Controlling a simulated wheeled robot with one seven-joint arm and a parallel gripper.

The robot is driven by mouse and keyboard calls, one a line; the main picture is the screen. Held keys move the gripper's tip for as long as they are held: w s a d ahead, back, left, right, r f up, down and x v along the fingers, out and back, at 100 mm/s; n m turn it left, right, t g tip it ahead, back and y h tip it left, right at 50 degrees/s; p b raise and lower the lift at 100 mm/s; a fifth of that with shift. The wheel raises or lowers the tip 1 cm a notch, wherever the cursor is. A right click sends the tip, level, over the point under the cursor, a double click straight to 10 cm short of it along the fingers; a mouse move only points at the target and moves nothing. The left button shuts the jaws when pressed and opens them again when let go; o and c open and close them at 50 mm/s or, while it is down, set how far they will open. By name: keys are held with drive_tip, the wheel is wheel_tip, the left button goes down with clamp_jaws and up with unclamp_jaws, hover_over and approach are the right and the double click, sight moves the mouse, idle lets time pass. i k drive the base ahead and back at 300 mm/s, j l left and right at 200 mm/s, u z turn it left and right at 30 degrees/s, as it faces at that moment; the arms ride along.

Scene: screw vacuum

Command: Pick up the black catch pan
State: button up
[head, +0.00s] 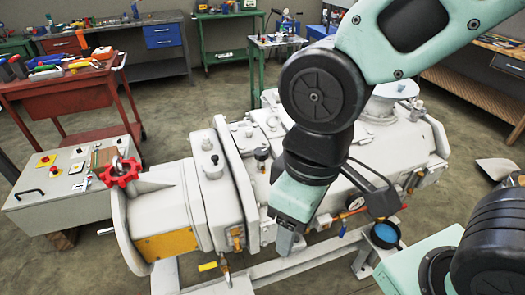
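The black catch pan (385,236) is a small round dark pan with blue inside. It sits low at the right of the frame, beside the front right end of the vacuum pump's light frame. My gripper (289,242) hangs from the wrist in front of the pump, to the left of the pan and apart from it. Its fingers are small and seen from behind, so I cannot tell whether they are open or shut. I see nothing held in it.
The large off-white screw vacuum pump (215,195) fills the middle. A control box (75,185) and a red tool cart (65,105) stand at the left. Workbenches line the back. A wooden-sided bench (475,90) is at the right. Concrete floor lies open between them.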

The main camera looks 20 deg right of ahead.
sight(386, 235)
drive_tip(key=z, duration=1.35)
drive_tip(key=u, duration=1.45)
drive_tip(key=l+u, duration=0.3)
drive_tip(key=u, duration=0.2)
drive_tip(key=k+l+u, duration=0.1)
drive_tip(key=l+u, duration=0.15)
drive_tip(key=u, duration=0.25)
drive_tip(key=k+l+u, duration=0.1)
drive_tip(key=l+u, duration=0.15)
drive_tip(key=u, duration=0.2)
drive_tip(key=k+l+u, duration=0.15)
drive_tip(key=u, duration=0.35)
drive_tip(key=k+l+u, duration=0.2)
drive_tip(key=u, duration=0.2)
drive_tip(key=k+l+u, duration=0.15)
drive_tip(key=k+u, duration=0.25)
drive_tip(key=k+l+z, duration=0.1)
drive_tip(key=k+z, duration=0.15)
drive_tip(key=k, duration=0.4)
drive_tip(key=k+z, duration=0.45)
drive_tip(key=k+l+z, duration=0.1)
drive_tip(key=k+z, duration=0.3)
drive_tip(key=i, duration=0.1)
